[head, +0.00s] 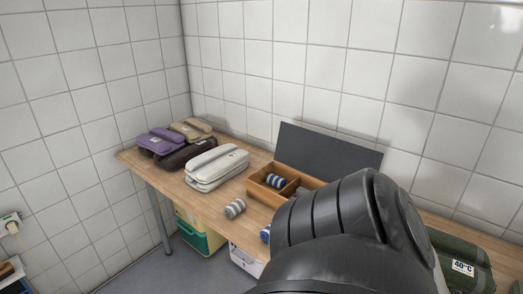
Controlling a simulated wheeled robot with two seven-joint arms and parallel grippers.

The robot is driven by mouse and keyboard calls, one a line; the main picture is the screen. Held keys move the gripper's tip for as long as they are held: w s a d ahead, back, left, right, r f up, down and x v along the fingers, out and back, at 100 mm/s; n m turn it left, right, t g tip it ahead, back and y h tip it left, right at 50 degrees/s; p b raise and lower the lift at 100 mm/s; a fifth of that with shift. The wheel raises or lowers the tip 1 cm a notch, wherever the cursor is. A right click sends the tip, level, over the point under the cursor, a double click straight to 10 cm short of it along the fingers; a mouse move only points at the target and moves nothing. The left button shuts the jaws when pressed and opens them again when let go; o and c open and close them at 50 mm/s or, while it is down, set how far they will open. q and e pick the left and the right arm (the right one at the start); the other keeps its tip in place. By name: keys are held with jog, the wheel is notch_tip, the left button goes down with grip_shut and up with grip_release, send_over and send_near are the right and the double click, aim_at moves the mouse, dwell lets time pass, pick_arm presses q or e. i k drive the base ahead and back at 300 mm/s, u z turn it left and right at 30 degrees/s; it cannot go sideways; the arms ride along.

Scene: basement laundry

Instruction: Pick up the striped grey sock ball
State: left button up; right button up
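The striped grey sock ball (235,208) lies on the wooden table (257,161) near its front edge, in front of the white folded bundle. It is light and darker grey in bands, and nothing holds it. A large black arm link of mine fills the bottom right of the head view. It covers part of the table to the right of the sock ball. Neither of my grippers shows in this view.
A wooden box (258,192) holds a blue striped sock ball (275,181); another blue one (265,234) is partly hidden by my arm. Folded bundles in purple (160,141), dark brown (187,155), tan (191,128) and white (217,166) stand left. A green bundle (461,260) lies right.

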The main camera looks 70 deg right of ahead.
aim_at(237, 207)
jog(key=z, duration=1.25)
jog(key=i, duration=0.15)
jog(key=z, duration=0.15)
